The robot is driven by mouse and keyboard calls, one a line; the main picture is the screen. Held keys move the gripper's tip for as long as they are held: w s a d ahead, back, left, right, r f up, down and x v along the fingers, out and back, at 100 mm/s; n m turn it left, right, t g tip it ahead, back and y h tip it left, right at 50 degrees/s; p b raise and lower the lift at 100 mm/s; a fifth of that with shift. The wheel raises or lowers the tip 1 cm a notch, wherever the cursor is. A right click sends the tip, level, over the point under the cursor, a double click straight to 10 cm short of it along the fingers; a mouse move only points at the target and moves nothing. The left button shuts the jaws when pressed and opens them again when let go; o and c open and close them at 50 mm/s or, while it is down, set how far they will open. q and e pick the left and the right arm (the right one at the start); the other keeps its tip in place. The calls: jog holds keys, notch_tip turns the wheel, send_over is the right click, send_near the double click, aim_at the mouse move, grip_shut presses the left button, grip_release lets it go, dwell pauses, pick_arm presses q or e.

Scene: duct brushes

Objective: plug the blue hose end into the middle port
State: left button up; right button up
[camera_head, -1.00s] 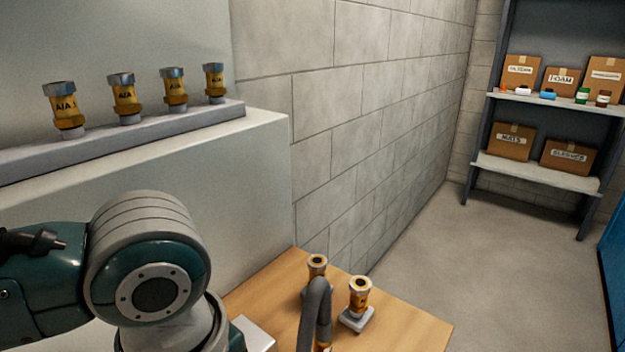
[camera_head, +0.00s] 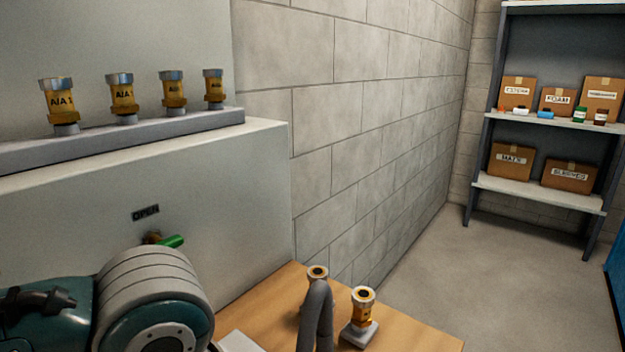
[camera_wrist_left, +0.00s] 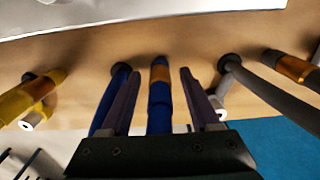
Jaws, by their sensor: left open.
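In the left wrist view the blue hose end (camera_wrist_left: 159,110), dark blue with an orange band, stands between the two fingers of my left gripper (camera_wrist_left: 158,74). The fingers are open, with a gap showing beside the hose end. More blue hose (camera_wrist_left: 105,102) runs beside the left finger, partly hidden by it. In the head view only my left arm shows, low at the left; its gripper is out of frame. I cannot tell which fitting is the middle port. My right gripper is not in view.
Yellow fittings (camera_head: 61,101) stand in a row on a grey ledge (camera_head: 215,119). A green valve handle (camera_head: 171,241) sits below an OPEN label. A grey hose (camera_head: 318,315) and a yellow fitting (camera_head: 362,307) stand on the wooden table (camera_head: 415,335). Shelves (camera_head: 545,190) stand far right.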

pick_arm(q)
jog(key=shift+p, duration=0.45)
dwell(0.6)
jog(key=shift+c, duration=0.4)
grip_shut()
jog(key=shift+r, duration=0.15)
dwell(1.0)
jog(key=shift+r+p, duration=2.9)
jog(key=shift+p, duration=0.35)
